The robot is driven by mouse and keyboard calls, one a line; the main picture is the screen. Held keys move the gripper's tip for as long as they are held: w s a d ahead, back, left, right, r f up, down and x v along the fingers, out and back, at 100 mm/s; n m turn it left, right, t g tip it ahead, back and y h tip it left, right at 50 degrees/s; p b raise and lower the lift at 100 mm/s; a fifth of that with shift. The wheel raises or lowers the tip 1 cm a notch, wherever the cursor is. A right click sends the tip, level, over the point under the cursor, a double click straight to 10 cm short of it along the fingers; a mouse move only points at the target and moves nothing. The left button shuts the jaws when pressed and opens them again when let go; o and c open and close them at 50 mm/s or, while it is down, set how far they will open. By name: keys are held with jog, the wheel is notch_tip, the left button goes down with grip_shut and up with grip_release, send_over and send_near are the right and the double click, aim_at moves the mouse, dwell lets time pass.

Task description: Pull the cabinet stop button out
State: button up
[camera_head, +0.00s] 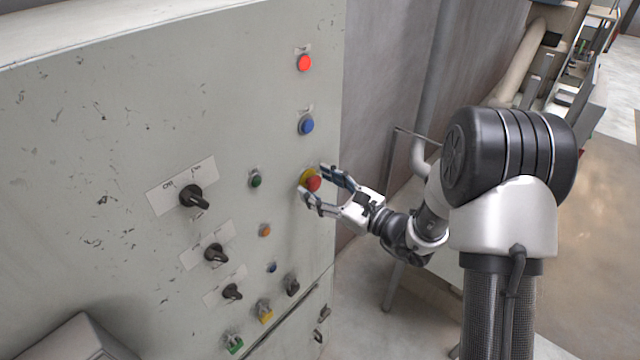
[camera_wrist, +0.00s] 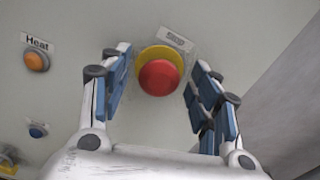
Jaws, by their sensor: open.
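The cabinet stop button is a red mushroom head (camera_head: 314,183) on a yellow collar, on the right part of the grey cabinet front (camera_head: 120,110). In the wrist view the red button (camera_wrist: 159,78) lies between my fingers, with a worn label plate above it. My gripper (camera_head: 312,180) is open, with one finger on either side of the button. In the wrist view my gripper (camera_wrist: 155,85) shows gaps between the blue pads and the red head. I cannot tell how far the fingertips are from the panel.
Around the button are a lit red lamp (camera_head: 305,63), a blue button (camera_head: 306,125), a green button (camera_head: 256,181) and an orange button (camera_wrist: 36,60) labelled Heat. Rotary switches (camera_head: 193,197) sit to the left. A vertical pipe (camera_head: 428,90) stands beyond the cabinet's right edge.

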jog(key=shift+c, duration=0.5)
grip_shut()
dwell(0.3)
